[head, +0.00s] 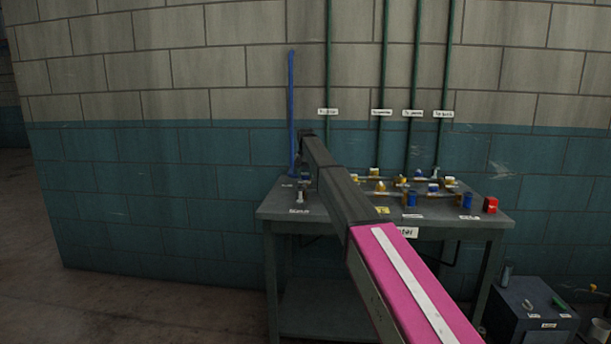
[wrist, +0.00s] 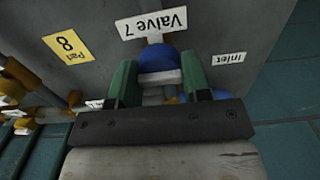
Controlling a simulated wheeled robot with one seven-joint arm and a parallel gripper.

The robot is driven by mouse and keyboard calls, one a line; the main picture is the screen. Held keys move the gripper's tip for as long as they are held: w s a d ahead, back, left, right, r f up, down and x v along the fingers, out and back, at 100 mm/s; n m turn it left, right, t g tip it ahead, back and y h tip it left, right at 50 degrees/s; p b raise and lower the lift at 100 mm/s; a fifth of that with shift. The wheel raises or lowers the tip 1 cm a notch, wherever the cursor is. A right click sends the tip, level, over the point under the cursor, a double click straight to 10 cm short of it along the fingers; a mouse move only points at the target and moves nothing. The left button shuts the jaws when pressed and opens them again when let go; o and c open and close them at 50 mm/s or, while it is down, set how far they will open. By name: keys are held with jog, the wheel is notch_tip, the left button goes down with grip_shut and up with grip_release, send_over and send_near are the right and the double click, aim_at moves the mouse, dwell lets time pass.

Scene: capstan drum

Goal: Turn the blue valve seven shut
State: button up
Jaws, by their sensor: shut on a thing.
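In the wrist view the blue valve seven (wrist: 157,60) stands beside a white label (wrist: 152,23) reading "Valve 7". A pale bar crosses its blue part. My gripper (wrist: 158,76) is shut on the valve, with one green finger on each side of it. The dark crossbar of the gripper hides the lower part of the valve.
An "Inlet" label (wrist: 228,58) and a yellow "Pad 8" label (wrist: 68,44) lie beside the valve. The grey table (head: 290,225) carries several pipes and valves. A red block (head: 490,205) sits at its right. A blue pole (head: 291,110) rises at the left.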

dwell(0.3)
jog(key=o, duration=0.9)
notch_tip(320, 180, up, 11)
jog(key=shift+f, duration=0.1)
